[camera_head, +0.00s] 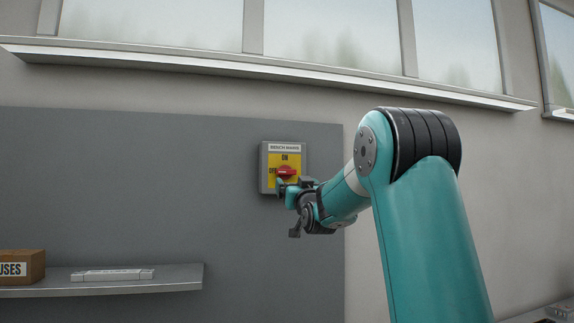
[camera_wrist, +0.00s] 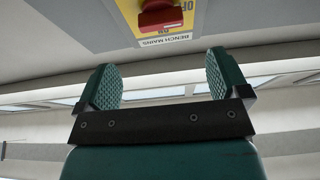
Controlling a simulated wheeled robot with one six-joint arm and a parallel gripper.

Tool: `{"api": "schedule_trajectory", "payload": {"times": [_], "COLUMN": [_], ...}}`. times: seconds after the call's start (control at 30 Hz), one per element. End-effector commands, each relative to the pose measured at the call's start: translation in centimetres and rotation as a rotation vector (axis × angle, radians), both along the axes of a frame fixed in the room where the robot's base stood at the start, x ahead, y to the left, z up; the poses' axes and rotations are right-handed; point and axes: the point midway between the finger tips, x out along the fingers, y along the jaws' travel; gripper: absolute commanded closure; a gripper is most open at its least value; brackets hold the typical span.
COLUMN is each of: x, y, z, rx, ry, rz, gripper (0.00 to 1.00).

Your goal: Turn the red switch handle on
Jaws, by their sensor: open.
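The red switch handle (camera_head: 286,172) is on a yellow plate in a grey box (camera_head: 264,168) marked BENCH MAINS, mounted on the grey wall panel. The handle lies roughly level, beside the OFF label at left; ON is above it. In the wrist view the red handle (camera_wrist: 162,17) shows upside down at the top edge, partly cut off. My gripper (camera_head: 289,186) is open at the lower part of the box and hides some of it. In the wrist view my gripper's (camera_wrist: 159,66) two teal fingers are apart with nothing between them. I cannot tell whether they touch the box.
A metal shelf (camera_head: 180,283) at lower left holds a cardboard box (camera_head: 22,267) with a label partly reading USES and a flat pale item (camera_head: 112,274). A window ledge (camera_head: 270,72) runs above the panel. The panel around the switch box is clear.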

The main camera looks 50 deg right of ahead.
Motion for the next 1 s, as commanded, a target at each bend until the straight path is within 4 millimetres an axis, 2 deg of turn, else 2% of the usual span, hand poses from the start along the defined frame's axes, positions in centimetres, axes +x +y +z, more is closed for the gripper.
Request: {"api": "schedule_trajectory", "payload": {"times": [0.03,0.13,0.4,0.6,0.9,1.0], "x": [1.0,2.9,6.8,7.9,8.0,8.0], "y": [-0.6,-1.7,-4.0,-4.8,-4.9,-4.9], "z": [1.1,2.1,3.7,4.0,3.8,3.8], "rx": [0.001,0.002,0.002,0.002,0.002,0.002], "ry": [0.002,0.001,0.001,0.001,0.001,0.001], "rz": [0.001,0.001,0.002,0.001,0.001,0.001], "gripper": [0.06,0.06,0.06,0.06,0.06,0.29]}}
